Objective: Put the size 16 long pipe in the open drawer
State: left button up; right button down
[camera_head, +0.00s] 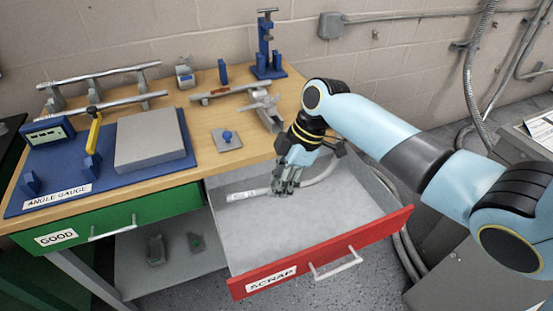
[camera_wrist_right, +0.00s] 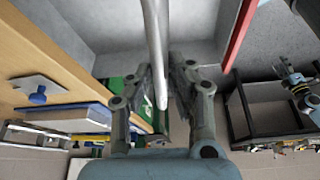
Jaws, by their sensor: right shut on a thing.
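A grey bent pipe (camera_head: 244,195) with a small label near its left end shows in the head view, low inside the open drawer; I cannot read its size. My right gripper (camera_head: 286,188) is shut on its middle. In the wrist view the pipe (camera_wrist_right: 156,45) runs between the fingers of my right gripper (camera_wrist_right: 160,80). The open drawer (camera_head: 376,242) has a red front marked SCRAP. I cannot tell whether the pipe touches the drawer floor. What seems to be my left gripper (camera_wrist_right: 292,78) is small at the right of the wrist view.
The wooden bench (camera_head: 190,100) carries two straight pipes on supports, an angle gauge board (camera_head: 35,205), a grey block (camera_head: 150,140) and a blue stand (camera_head: 267,55). The green drawer (camera_head: 120,222) marked GOOD looks shut. The drawer's front floor is clear.

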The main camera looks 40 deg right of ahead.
jog(key=shift+w+a+r, duration=0.1)
jog(key=shift+a+r, duration=0.05)
jog(key=shift+a, duration=0.4)
jog(key=shift+d+f, duration=0.1)
jog(key=shift+f, duration=0.2)
pick_arm(q)
notch_tip(320, 180, down, 9)
jog(key=s+b, duration=0.1)
jog(key=b, duration=0.8)
jog(key=shift+b, duration=0.3)
pick_arm(e)
notch_tip(320, 180, down, 13)
jog(key=shift+f, duration=0.1)
pick_arm(q)
jog(key=shift+s, duration=0.1)
